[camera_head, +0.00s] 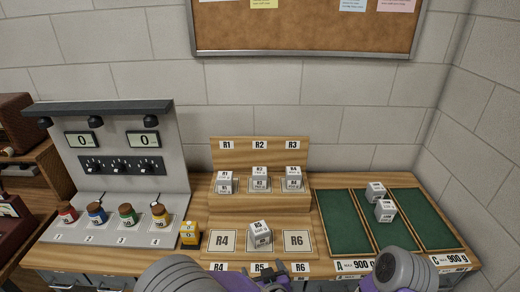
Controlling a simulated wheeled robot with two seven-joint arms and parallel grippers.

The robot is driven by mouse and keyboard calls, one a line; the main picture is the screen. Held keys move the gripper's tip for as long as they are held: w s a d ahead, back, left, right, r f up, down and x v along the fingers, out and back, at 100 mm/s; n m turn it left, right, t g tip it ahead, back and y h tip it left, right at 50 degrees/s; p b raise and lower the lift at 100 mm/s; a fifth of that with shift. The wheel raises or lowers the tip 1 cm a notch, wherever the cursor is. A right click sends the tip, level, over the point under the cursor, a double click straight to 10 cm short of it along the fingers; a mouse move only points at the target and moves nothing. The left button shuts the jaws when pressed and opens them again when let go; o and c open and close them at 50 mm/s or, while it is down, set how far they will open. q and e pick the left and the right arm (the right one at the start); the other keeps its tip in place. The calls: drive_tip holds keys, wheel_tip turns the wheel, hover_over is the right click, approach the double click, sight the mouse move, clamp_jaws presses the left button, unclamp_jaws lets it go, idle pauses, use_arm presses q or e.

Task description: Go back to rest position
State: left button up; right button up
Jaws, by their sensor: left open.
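My left gripper (266,277) is at the bottom edge of the head view, in front of the wooden rack, with its jaws apart. No object shows between its jaws. Only its tip area shows; my left arm's grey link is beside it on the left. My right arm shows as a grey rounded link at the lower right, and its gripper is outside the picture. A white block (260,235) marked R5 stands on the rack's middle front place, just beyond my left gripper and apart from it.
Several white blocks (225,182) stand on the wooden rack's (260,203) upper step. Two white blocks (385,210) are in the middle green tray (396,236). Coloured jars (127,215) stand before the grey meter panel (110,185).

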use_arm(q)
drive_tip(key=s+a+f+g+h, duration=0.15)
drive_tip(key=a+f, duration=0.25)
drive_tip(key=f, duration=0.4)
drive_tip(key=s+a+f+g+h, duration=0.1)
drive_tip(key=a+f+g+h, duration=0.15)
drive_tip(key=f, duration=0.55)
drive_tip(key=s+a+f+g+h, duration=0.2)
drive_tip(key=s+f+g, duration=0.25)
drive_tip(key=s, duration=0.35)
drive_tip(key=s+a+f+g+h, duration=0.1)
drive_tip(key=s+a+f+g, duration=0.15)
drive_tip(key=s+f, duration=0.45)
wheel_tip(320, 180, down, 8)
drive_tip(key=s+b, duration=0.1)
drive_tip(key=b, duration=0.8)
drive_tip(key=shift+d+r+m, duration=0.25)
drive_tip(key=shift+m, duration=0.05)
